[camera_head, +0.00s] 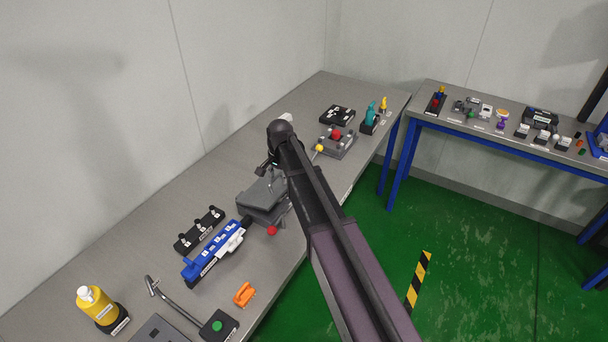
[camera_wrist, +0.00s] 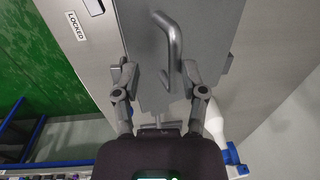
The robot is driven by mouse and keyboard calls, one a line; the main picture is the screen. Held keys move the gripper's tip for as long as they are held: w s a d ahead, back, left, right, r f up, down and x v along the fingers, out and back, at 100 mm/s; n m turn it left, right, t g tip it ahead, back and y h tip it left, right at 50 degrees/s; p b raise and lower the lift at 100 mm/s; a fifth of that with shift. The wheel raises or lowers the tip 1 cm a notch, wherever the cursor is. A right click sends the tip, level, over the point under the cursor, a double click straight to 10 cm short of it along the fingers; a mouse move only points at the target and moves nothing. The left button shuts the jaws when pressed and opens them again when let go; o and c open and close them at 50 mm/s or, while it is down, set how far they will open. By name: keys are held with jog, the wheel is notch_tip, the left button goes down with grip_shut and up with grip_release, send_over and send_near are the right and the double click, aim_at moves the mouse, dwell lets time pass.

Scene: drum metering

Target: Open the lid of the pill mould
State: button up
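The pill mould appears to be the grey block (camera_head: 262,204) on the bench, with a red knob (camera_head: 272,230) at its front. In the wrist view a flat grey lid (camera_wrist: 147,88) fills the middle, with a bent grey bar handle (camera_wrist: 174,40) on it. A "LOCKED" label (camera_wrist: 77,20) is on the lighter grey part beside the lid. My gripper (camera_wrist: 158,70) is open, its two fingers apart on either side of the handle's near end, with no visible grip on it. In the head view my arm hides part of the mould and most of the gripper.
A blue and white device (camera_head: 213,252) and a black strip with knobs (camera_head: 199,231) stand close on the mould's near side. A grey unit with red and yellow knobs (camera_head: 335,141) stands beyond it. An orange piece (camera_head: 244,294) lies near the front edge.

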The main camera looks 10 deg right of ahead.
jog(key=shift+s+d+r+p, duration=0.5)
jog(key=shift+d+r+p, duration=0.1)
jog(key=shift+r+p, duration=5.2)
jog(key=s+d+f+n+b, duration=0.3)
jog(key=s+d, duration=0.3)
jog(key=s, duration=0.3)
jog(key=shift+d+f+h+b, duration=0.15)
jog(key=shift+f+h+b, duration=0.25)
jog(key=shift+b, duration=0.45)
jog(key=shift+f, duration=0.1)
jog(key=shift+w+f, duration=0.1)
jog(key=shift+f, duration=0.05)
grip_shut()
jog(key=w+d+f+m+t+y+b, duration=0.6)
jog(key=m+b, duration=0.9)
jog(key=m, duration=0.6)
jog(key=shift+w+d+f+y, duration=0.7)
jog(key=shift+w+d+y, duration=0.4)
jog(key=shift+w+d, duration=0.8)
jog(key=shift+w+a, duration=0.2)
jog(key=shift+a, duration=0.05)
